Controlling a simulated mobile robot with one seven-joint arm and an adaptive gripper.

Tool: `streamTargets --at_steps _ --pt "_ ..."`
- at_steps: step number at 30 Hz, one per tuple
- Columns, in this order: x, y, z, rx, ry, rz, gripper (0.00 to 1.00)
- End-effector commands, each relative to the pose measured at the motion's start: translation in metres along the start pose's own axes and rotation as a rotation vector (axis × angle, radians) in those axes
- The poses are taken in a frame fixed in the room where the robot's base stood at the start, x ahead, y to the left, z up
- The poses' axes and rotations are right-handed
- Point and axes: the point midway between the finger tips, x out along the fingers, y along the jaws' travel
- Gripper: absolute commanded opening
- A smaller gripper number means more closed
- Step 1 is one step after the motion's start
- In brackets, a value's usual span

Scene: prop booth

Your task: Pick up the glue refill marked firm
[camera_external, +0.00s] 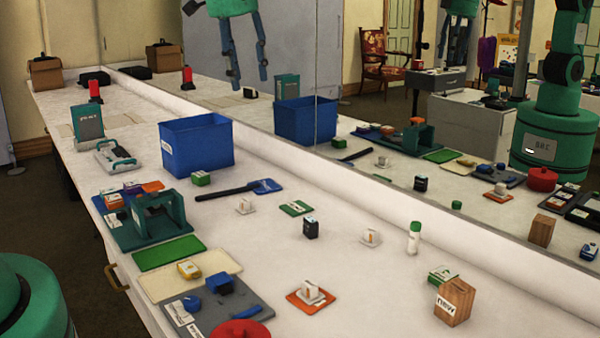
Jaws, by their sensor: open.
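My gripper (248,82) hangs at the top, high above the far part of the long white table, open with its two blue fingers apart and nothing between them. Labels are too small to read, so I cannot tell which item is the glue refill marked firm. Small whitish pieces stand on the table at mid-table (245,206), further right (371,237) and on an orange card (311,292). A black box (311,228) and a white stick with a green cap (414,238) stand near them. My gripper is apart from all of these.
A blue bin (196,146) stands at the back, with a dark-handled tool (228,191) before it. A teal holder (158,215) and grey tray (215,302) crowd the left edge; a wooden block (454,302) is front right. The mirrored wall doubles everything. Table centre is fairly open.

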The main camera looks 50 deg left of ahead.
Motion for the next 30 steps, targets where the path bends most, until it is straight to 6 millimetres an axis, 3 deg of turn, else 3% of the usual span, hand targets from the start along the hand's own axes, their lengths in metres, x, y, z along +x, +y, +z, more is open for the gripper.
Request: streamTargets --at_steps 1,9,21,25,30 --pt "0.016 -0.011 -0.006 -0.002 -0.016 0.003 0.47" --pt "0.09 -0.064 -0.031 0.007 -0.075 0.016 0.47" --pt "0.214 -0.141 -0.04 0.02 -0.155 0.049 0.47" --pt "0.246 -0.158 -0.037 0.023 -0.174 0.059 0.47" --pt "0.268 -0.17 -0.035 0.025 -0.186 0.066 0.47"
